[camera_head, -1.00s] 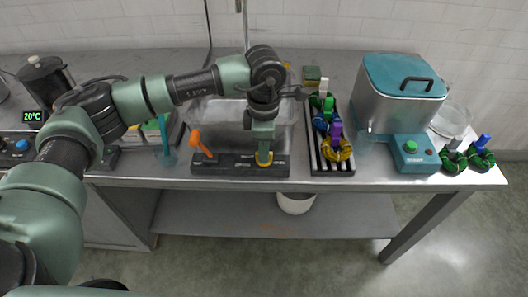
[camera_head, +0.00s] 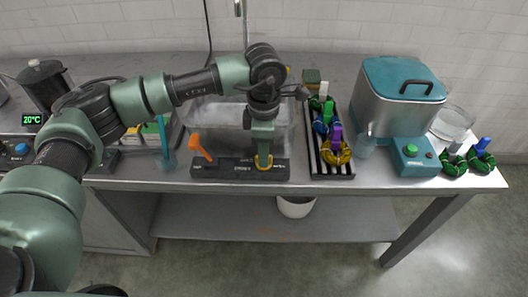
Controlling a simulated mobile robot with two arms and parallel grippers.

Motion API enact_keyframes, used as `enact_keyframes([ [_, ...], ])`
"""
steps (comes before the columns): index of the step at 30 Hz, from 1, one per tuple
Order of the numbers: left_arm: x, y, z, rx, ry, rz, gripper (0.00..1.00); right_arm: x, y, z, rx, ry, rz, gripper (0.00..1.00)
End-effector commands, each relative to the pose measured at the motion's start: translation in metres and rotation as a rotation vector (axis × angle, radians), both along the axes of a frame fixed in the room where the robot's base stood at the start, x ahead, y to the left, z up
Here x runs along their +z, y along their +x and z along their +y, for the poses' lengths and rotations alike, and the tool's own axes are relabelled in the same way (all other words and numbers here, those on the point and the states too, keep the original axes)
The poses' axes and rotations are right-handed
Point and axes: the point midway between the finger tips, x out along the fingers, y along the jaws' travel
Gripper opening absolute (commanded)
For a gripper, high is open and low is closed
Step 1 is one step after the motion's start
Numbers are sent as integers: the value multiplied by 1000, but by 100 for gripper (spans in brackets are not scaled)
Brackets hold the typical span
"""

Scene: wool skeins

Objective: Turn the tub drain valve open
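The tub (camera_head: 226,112) is a clear rectangular basin at the middle back of the bench. In front of it is a dark valve panel (camera_head: 225,172) with small lettering too small to read. An orange lever (camera_head: 200,148) stands tilted on the panel's left part. A yellow handle (camera_head: 264,167) sits on its right part; I cannot tell from the lettering which is the drain valve. My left gripper (camera_head: 264,156) points down at the yellow handle, its fingertips at it. Its fingers overlap in this view, so their opening and any grip are hidden. My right gripper is not in view.
A dark rack (camera_head: 316,158) with coloured skeins stands right of the panel. A teal-lidded steamer (camera_head: 398,92) and two green skeins (camera_head: 468,160) are farther right. A blue-handled tool (camera_head: 165,142) is at left. A white bucket (camera_head: 296,206) is on the lower shelf.

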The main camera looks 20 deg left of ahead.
Motion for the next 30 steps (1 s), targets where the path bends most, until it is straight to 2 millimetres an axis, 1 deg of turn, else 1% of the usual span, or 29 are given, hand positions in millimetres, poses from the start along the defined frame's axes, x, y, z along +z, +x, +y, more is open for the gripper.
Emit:
enact_keyframes([
  [6,38,1,0,-1,0,-6,35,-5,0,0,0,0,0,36],
  [9,53,1,0,-1,-1,-7,35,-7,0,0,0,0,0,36],
  [12,63,1,0,-1,-1,-4,35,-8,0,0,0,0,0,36],
  [17,69,0,0,-1,1,-2,35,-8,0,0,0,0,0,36],
  [30,69,0,0,-1,0,-3,35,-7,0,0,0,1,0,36],
])
